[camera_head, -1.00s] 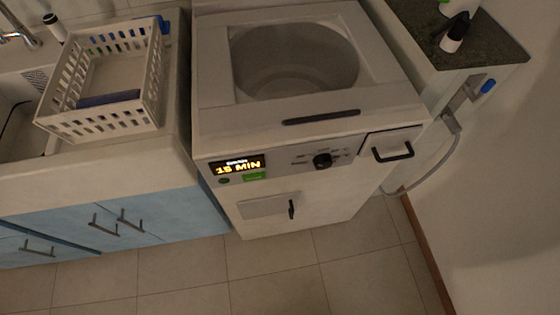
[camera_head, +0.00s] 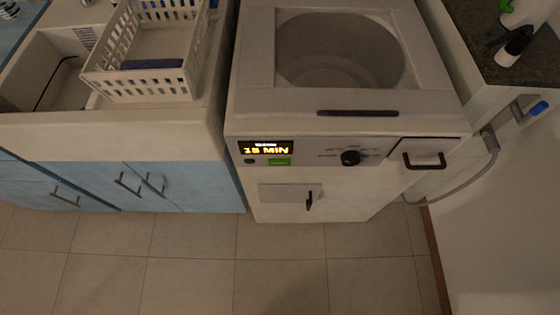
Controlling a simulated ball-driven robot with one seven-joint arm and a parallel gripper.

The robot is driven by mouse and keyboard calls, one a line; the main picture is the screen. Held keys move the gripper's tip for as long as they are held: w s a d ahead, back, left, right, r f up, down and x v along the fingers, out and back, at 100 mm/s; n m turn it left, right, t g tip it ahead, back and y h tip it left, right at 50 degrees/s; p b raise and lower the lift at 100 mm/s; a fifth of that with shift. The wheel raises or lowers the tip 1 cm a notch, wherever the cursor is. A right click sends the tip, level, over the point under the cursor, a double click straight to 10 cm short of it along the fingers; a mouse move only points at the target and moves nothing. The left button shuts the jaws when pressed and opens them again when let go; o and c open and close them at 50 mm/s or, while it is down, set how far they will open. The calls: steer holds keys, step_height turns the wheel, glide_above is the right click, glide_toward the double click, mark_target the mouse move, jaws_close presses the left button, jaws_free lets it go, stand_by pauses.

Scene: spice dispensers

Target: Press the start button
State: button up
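A white top-loading washing machine (camera_head: 300,122) stands in the middle of the view. Its front panel has a lit display (camera_head: 266,147) reading "15 MIN". A black knob (camera_head: 350,158) is right of the display. My gripper is not in view.
A blue-fronted sink cabinet (camera_head: 190,183) stands left of the machine, with a white basket (camera_head: 150,80) on top. A drawer handle (camera_head: 424,161) and a small door handle (camera_head: 309,200) protrude from the machine. The tiled floor (camera_head: 290,245) in front is clear.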

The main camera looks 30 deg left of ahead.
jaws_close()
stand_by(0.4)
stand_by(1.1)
